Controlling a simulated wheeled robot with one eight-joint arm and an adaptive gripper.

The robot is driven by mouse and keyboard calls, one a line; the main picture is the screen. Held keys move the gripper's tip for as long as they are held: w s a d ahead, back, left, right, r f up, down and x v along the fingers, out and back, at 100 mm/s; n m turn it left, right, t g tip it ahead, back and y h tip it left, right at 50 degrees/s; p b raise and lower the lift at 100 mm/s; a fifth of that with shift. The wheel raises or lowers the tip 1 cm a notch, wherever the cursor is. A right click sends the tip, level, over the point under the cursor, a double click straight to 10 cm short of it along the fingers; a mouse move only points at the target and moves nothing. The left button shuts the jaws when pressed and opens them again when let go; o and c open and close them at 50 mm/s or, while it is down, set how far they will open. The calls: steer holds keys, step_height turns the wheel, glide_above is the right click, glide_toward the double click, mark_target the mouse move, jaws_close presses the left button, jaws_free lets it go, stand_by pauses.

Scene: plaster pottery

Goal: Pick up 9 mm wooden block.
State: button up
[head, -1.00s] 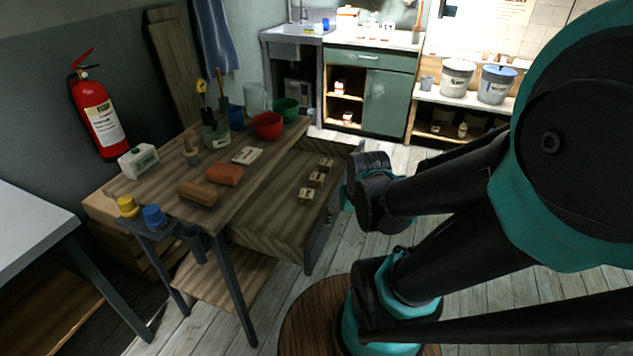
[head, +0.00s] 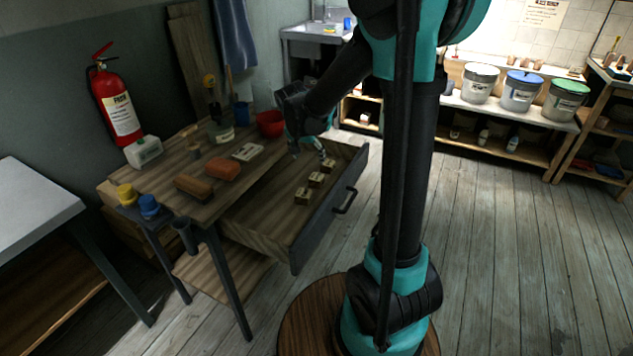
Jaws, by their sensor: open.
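Three small wooden blocks lie in a row in the open drawer: a far one (head: 327,165), a middle one (head: 316,180) and a near one (head: 303,196). They have dark marks on top, too small to read, so I cannot tell which is the 9 mm block. My gripper (head: 309,156) is open and points down over the far part of the drawer. Its fingers are apart, with nothing seen between them. The right finger shows close to the far block; I cannot tell the height gap.
The drawer (head: 262,222) is pulled out from the workbench (head: 222,205). The bench top holds an orange block (head: 223,168), a brown block (head: 193,187), a pale slab (head: 247,152) and a red bowl (head: 270,123). Open floor lies right of the drawer.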

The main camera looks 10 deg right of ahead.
glide_toward(316, 177)
steer(key=x, duration=0.5)
steer(key=shift+s+a+f, duration=0.15)
steer(key=shift+s, duration=0.1)
steer(key=shift+x, duration=2.65)
steer(key=shift+w, duration=0.1)
steer(key=c, duration=1.3)
